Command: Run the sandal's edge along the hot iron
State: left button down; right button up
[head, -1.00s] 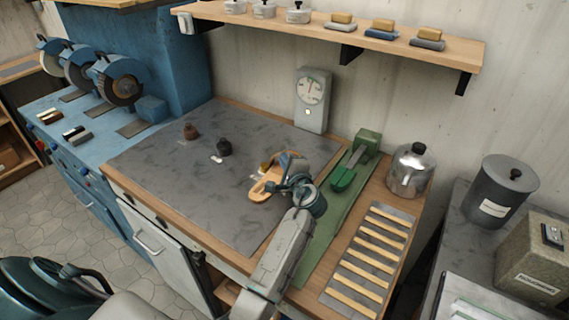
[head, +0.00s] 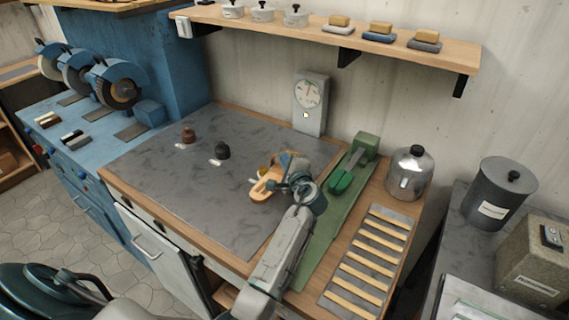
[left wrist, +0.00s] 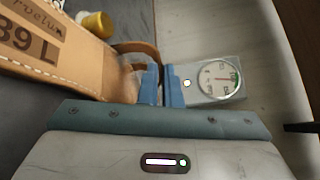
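The tan sandal (head: 265,187) is over the right part of the grey worktop, at my left gripper (head: 290,178). The left wrist view shows its sole (left wrist: 60,48) close up, with dark lettering ending in "89 L", pale edge stitching and a brown strap. My left gripper's blue fingers (left wrist: 163,84) are close together at the strap; the exact contact is partly hidden. My right gripper is out of view.
Brown (head: 188,134) and black (head: 222,150) pots stand on the worktop (head: 180,185). A yellow one (left wrist: 95,24) is beside the sandal. A dial (head: 309,103) stands at the wall. A metal kettle (head: 410,172) and slatted rack (head: 368,262) are right. The worktop's left is mostly clear.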

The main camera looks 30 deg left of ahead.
pick_arm(q)
jog(key=shift+w+r, duration=0.1)
jog(key=shift+w, duration=0.25)
jog(key=shift+w+r+b, duration=0.25)
jog(key=shift+w+b, duration=0.15)
jog(key=shift+b, duration=0.2)
dwell(0.4)
jog(key=shift+w+a, duration=0.1)
jog(key=shift+w, duration=0.05)
dwell(1.1)
jog(key=shift+w+f+b, duration=0.2)
jog(key=shift+w+b, duration=0.45)
jog(key=shift+w, duration=0.15)
dwell(0.4)
